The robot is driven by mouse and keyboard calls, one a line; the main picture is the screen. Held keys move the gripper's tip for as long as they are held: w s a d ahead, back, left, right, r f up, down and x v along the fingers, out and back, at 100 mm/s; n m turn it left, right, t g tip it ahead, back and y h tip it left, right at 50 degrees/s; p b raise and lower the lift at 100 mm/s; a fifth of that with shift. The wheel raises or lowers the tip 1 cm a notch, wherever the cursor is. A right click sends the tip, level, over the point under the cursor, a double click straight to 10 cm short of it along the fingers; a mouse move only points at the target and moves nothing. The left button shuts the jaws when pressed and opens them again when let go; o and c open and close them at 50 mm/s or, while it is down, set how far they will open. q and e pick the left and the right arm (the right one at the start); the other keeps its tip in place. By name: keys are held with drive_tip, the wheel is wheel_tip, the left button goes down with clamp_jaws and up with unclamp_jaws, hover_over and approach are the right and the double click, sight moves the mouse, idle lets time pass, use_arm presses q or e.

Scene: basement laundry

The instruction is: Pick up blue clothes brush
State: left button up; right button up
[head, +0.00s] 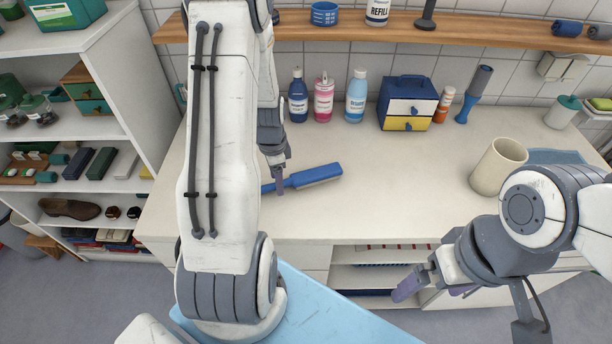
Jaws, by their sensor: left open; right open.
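The blue clothes brush (315,175) lies on the pale counter (390,205), its wide head to the right and its thin handle to the left. My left gripper (279,186) points down at the brush's handle, with its fingertips at or just above it. It is open; whether the fingers touch the handle cannot be told. Part of the handle end is hidden behind my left arm and gripper. My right gripper (430,290) is open and empty in front of the counter, low at the right, away from the brush.
Bottles (324,98) and a small blue-and-yellow drawer box (408,102) stand along the counter's back. A cream cup (497,166) stands at the right. A wooden shelf (460,27) runs above. The counter between brush and cup is clear. A shelf unit (82,135) stands at the left.

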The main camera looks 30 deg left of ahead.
use_arm(q)
drive_tip(key=shift+f, duration=0.9)
drive_tip(key=shift+c, duration=0.3)
clamp_jaws()
drive_tip(key=shift+r, duration=0.1)
